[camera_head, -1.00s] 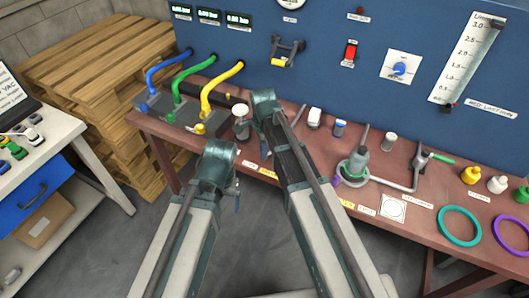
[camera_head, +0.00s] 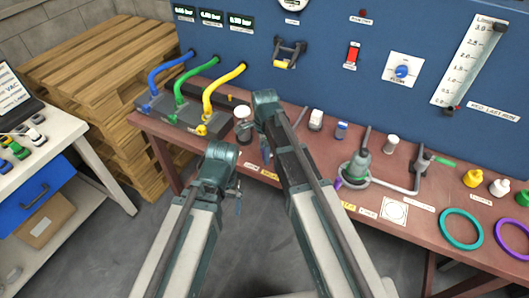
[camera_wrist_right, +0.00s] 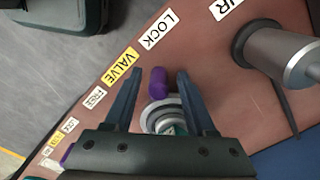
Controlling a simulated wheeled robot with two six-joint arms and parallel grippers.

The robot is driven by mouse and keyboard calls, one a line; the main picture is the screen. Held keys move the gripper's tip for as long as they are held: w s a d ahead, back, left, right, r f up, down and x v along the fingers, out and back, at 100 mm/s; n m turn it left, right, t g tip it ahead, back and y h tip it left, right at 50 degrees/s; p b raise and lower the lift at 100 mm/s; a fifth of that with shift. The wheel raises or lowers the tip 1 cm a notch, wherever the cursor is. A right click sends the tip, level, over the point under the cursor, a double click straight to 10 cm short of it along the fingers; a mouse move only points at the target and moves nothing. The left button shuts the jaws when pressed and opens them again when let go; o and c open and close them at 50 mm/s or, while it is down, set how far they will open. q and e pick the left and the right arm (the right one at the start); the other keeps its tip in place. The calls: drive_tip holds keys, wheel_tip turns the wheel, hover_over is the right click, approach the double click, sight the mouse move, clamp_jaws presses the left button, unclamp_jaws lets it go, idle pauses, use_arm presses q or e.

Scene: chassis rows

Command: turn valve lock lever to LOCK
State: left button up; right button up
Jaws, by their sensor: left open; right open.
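The valve lock lever shows in the right wrist view as a purple handle (camera_wrist_right: 158,83) on a round grey base (camera_wrist_right: 160,113). The handle points toward the table's front edge, near the yellow VALVE label (camera_wrist_right: 121,65) and the white LOCK label (camera_wrist_right: 160,30). My right gripper (camera_wrist_right: 154,75) is open, with one finger on each side of the handle; contact is not clear. In the head view my right arm hides the lever, and my right gripper (camera_head: 266,152) hangs over the bench. My left gripper (camera_head: 238,202) is open and empty in front of the bench.
A metal cylinder (camera_wrist_right: 285,52) stands on the red-brown bench (camera_head: 300,168) close to my right gripper. A grey-green valve (camera_head: 358,165) with a pipe stands to the right. Yellow, green and blue hoses (camera_head: 222,90) are at the left.

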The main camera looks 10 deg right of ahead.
wheel_tip(320, 180, up, 14)
drive_tip(key=p, duration=1.3)
drive_tip(key=shift+p, duration=0.35)
drive_tip(key=shift+f, duration=0.1)
drive_tip(key=s+a+n+h, duration=0.1)
drive_tip(key=s+a+n, duration=0.1)
drive_tip(key=s+n, duration=1.7)
drive_tip(key=shift+a+n, duration=0.25)
drive_tip(key=shift+n, duration=0.45)
